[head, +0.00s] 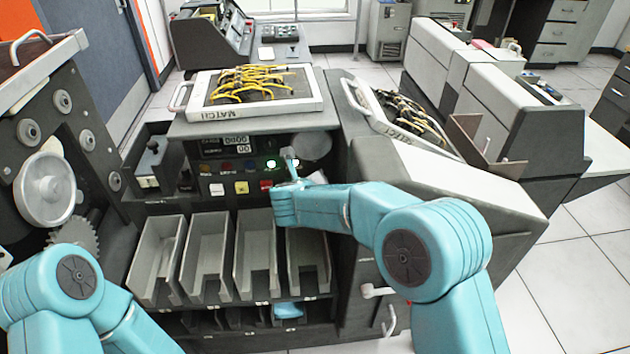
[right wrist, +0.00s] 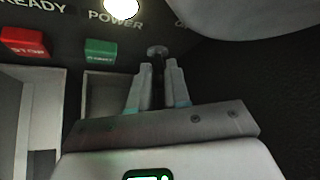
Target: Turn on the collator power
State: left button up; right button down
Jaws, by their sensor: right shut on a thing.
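The collator (head: 185,125) stands in the middle of the head view, with a dark control panel above its grey card pockets. My right gripper (head: 290,162) is at the right part of this panel. In the right wrist view my right gripper (right wrist: 157,68) is shut on a small round-headed metal switch (right wrist: 157,51). The switch is right of the POWER label and its lit lamp (right wrist: 122,8). A red STOP button (right wrist: 24,43) and a green button (right wrist: 100,51) are left of it. The label above the switch is partly hidden. My left arm shows at lower left, its gripper out of frame.
A tray labelled MATCH with yellow wires (head: 250,110) lies on top of the collator. A second wired panel (head: 410,130) leans at its right. Card pockets (head: 205,255) stick out below the controls. A machine with reels (head: 45,190) stands close at left.

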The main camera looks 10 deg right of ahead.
jog(key=c, duration=1.1)
grip_release()
jog(key=v, duration=1.6)
jog(key=shift+s+a+b, duration=0.1)
jog(key=shift+s+b, duration=0.05)
jog(key=shift+b, duration=0.15)
